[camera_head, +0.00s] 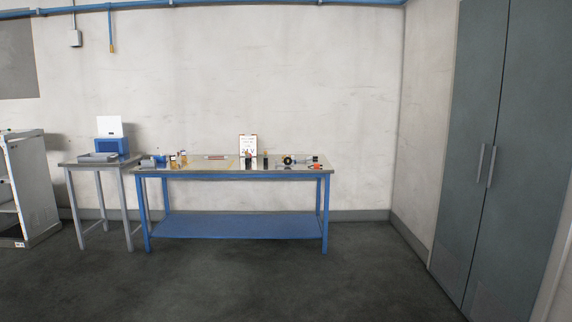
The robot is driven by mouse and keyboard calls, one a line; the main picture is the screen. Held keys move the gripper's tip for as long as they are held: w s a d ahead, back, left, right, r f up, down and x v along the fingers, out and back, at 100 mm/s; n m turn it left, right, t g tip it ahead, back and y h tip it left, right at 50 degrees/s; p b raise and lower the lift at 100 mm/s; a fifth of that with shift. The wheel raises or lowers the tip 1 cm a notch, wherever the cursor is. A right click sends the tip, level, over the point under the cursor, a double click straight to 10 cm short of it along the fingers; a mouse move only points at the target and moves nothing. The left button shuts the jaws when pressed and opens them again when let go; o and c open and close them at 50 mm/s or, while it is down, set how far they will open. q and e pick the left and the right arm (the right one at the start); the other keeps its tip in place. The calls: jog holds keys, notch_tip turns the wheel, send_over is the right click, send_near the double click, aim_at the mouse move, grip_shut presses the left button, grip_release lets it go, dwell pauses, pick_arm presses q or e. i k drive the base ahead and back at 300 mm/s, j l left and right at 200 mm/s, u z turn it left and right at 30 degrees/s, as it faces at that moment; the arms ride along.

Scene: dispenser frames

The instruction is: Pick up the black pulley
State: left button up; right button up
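A small round black thing with a pale centre (288,160) stands on the right half of the blue workbench (240,173); it looks like the black pulley, but it is too small to be sure. Small dark upright items (265,161) stand to its left, and an orange-red item (315,166) lies to its right. The bench is well away from me, against the back wall. Neither of my grippers is in view.
A smaller grey table (98,162) with a tray and a blue box (112,146) adjoins the bench's left end. A white shelf unit (30,190) stands far left, grey cabinets (485,150) at right. The dark floor (260,285) before the bench is clear.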

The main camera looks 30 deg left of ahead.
aim_at(285, 163)
jog(key=i+j+u, duration=0.3)
jog(key=i, duration=0.45)
jog(key=i+l+u, duration=0.1)
jog(key=i+u, duration=0.15)
jog(key=i, duration=2.55)
jog(key=i+u, duration=0.1)
jog(key=i, duration=0.55)
jog(key=i+l+u, duration=0.1)
jog(key=i, duration=0.5)
jog(key=i+l+u, duration=0.1)
jog(key=i, duration=0.5)
